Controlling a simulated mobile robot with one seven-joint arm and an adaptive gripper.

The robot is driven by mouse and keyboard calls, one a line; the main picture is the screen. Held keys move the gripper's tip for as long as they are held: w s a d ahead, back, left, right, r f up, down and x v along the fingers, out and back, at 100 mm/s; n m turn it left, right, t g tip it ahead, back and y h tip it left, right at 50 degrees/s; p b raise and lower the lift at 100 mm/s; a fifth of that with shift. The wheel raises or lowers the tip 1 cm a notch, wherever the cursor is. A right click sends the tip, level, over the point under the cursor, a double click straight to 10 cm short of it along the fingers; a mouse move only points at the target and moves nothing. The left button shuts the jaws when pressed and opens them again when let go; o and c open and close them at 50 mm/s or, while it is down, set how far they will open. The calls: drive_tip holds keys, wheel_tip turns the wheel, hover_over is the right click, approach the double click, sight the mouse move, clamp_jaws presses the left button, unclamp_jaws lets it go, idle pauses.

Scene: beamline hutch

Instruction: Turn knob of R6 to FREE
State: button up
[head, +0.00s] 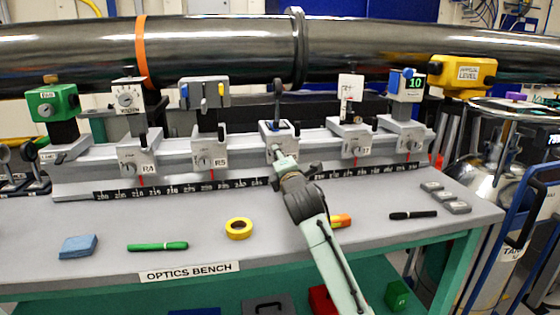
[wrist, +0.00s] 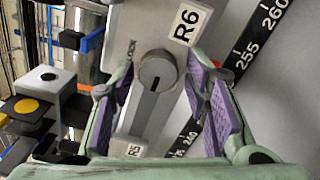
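The R6 knob (wrist: 158,70) is a round grey knob with a short dark line across its face, on the grey front of the carrier marked by the R6 label (wrist: 187,24).
Neighbouring carriers R4 (head: 140,158), R5 (head: 210,157) and R7 (head: 356,146) stand on the same rail. A black scale strip (head: 180,189) runs below. A yellow tape roll (head: 239,228), green pen (head: 157,246), blue cloth (head: 78,246) and black marker (head: 413,215) lie on the bench.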

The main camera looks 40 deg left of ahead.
drive_tip(key=shift+o, duration=0.3)
drive_tip(key=v, duration=1.2)
drive_tip(key=shift+r, duration=0.1)
